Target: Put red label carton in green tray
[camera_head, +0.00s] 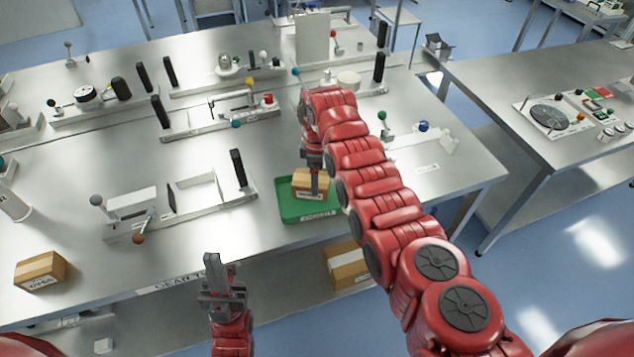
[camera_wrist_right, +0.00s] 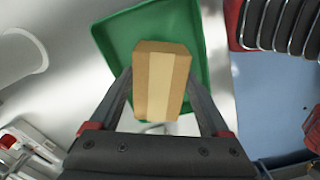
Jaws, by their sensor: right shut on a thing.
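A brown carton (camera_head: 301,181) with a pale label on its side is held by my right gripper (camera_head: 316,180). The label's print is too small to read. The carton is over the floor of the green tray (camera_head: 290,212), within its rim; I cannot tell whether it touches the tray. In the right wrist view the carton (camera_wrist_right: 160,85) sits between the two fingers, with the green tray (camera_wrist_right: 115,35) behind it.
Another carton (camera_head: 40,271) stands at the table's left front. A further carton (camera_head: 346,264) lies below the table edge. Metal fixtures with knobs, such as one (camera_head: 130,205) left of the tray, stand across the table. A side table (camera_head: 560,80) is at right.

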